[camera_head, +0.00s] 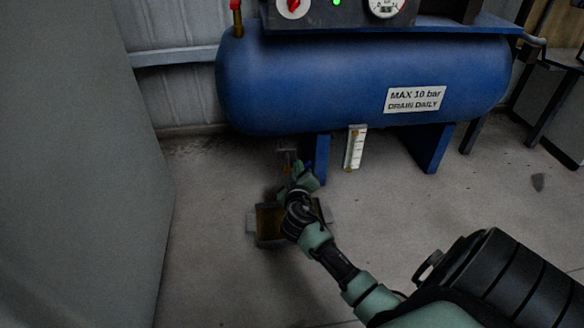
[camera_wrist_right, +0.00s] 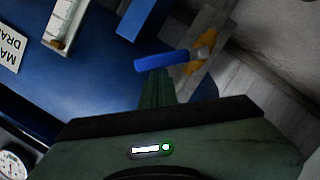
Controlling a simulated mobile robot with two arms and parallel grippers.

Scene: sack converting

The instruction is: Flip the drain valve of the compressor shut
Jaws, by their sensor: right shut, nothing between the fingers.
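The compressor's blue tank (camera_head: 350,85) fills the upper middle of the head view. Its drain valve hangs under the tank, largely hidden behind my right gripper (camera_head: 300,170) in that view. In the right wrist view, the valve's blue lever (camera_wrist_right: 165,61) sticks out sideways from a brass body (camera_wrist_right: 204,44). My right gripper (camera_wrist_right: 156,86) is shut and empty, its fingertips right by the lever. I cannot tell whether they touch it. My left gripper is not in view.
A tray (camera_head: 268,240) with brown contents stands on the floor below the valve. A white gauge strip (camera_head: 354,148) and blue tank legs (camera_head: 428,147) are to the right. A grey panel (camera_head: 80,170) stands at the left. The floor between is mostly clear.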

